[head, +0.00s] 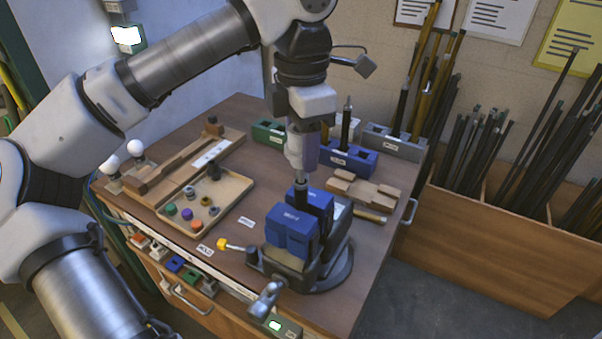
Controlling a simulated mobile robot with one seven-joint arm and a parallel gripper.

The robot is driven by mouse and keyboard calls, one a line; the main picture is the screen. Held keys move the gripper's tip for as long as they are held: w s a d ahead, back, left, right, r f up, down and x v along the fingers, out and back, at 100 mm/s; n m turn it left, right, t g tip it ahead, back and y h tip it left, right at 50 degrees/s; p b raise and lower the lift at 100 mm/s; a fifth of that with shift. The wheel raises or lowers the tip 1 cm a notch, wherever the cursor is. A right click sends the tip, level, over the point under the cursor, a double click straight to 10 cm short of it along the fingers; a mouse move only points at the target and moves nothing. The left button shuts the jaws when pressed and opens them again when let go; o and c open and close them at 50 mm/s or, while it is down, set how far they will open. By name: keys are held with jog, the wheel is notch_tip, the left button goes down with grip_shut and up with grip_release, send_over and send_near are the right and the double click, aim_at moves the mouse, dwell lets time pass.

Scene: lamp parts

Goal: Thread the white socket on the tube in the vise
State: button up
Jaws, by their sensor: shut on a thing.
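The vise (290,240) with blue jaws stands at the front right of the bench. A short dark tube (301,194) stands upright in its jaws. My gripper (301,168) points straight down just above the vise, in line with the tube. It is shut on a small pale piece (300,178), which looks like the white socket and is mostly hidden by the fingers. The pale piece is at the top of the tube and seems to meet it. I cannot tell whether any thread is engaged.
A wooden tray (207,199) with small coloured parts lies left of the vise. Blue (348,160), green (268,132) and grey (394,143) blocks stand behind. A wooden fixture (362,190) lies to the right. A yellow-ended tool (222,244) lies at the left front.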

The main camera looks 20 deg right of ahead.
jog(key=shift+f+b, duration=0.75)
jog(key=shift+f, duration=0.35)
dwell(1.1)
jog(key=o, duration=0.4)
jog(key=c, duration=0.5)
jog(key=shift+f, duration=0.1)
jog(key=shift+s+f, duration=0.1)
jog(key=shift+f, duration=0.05)
jog(key=m, duration=0.3)
jog(key=shift+p, duration=0.3)
jog(key=m, duration=0.3)
jog(key=shift+f+m, duration=0.1)
jog(key=shift+m, duration=0.3)
